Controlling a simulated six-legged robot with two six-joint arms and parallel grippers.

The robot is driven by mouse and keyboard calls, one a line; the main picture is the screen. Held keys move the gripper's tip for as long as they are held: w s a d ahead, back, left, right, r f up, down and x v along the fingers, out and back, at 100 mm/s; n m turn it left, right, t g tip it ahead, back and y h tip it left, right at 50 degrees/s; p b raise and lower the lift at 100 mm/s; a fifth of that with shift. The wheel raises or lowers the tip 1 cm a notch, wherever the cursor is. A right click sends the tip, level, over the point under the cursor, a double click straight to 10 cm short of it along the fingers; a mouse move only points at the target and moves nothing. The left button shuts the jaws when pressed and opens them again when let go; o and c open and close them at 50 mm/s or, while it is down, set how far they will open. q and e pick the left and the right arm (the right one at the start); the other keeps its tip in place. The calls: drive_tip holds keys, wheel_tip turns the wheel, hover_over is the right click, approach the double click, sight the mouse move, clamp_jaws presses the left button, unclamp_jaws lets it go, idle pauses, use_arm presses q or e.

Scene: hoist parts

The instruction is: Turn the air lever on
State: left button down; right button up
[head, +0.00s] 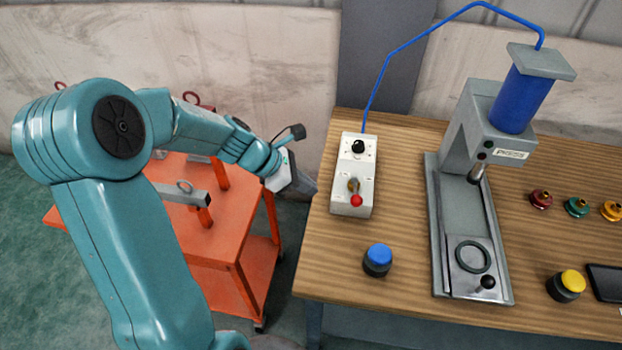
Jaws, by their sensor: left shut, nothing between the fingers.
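The air lever (356,199) has a red knob and a brass pivot. It sits on the front half of a pale valve box (341,190) near the table's left edge. The red knob points toward the front of the box. My left gripper (305,188) is shut and empty, just left of the table edge and left of the box. It is apart from the lever, and its fingertips are small and dark. My right gripper is not in view.
A black knob (358,147) is on the box's rear half. A blue hose (385,70) runs from it to the press (459,130). A blue button (378,257) stands in front. An orange cart (225,245) is at left. The table (410,265) is clear between box and press.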

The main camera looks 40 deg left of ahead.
sight(356, 190)
use_arm(q)
drive_tip(key=w+d+f, duration=0.5)
drive_tip(key=w, duration=0.1)
drive_tip(key=shift+w+f, duration=0.15)
drive_tip(key=shift+f, duration=0.1)
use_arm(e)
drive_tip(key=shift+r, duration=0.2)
use_arm(q)
drive_tip(key=shift+w+d, duration=0.1)
drive_tip(key=shift+d, duration=0.1)
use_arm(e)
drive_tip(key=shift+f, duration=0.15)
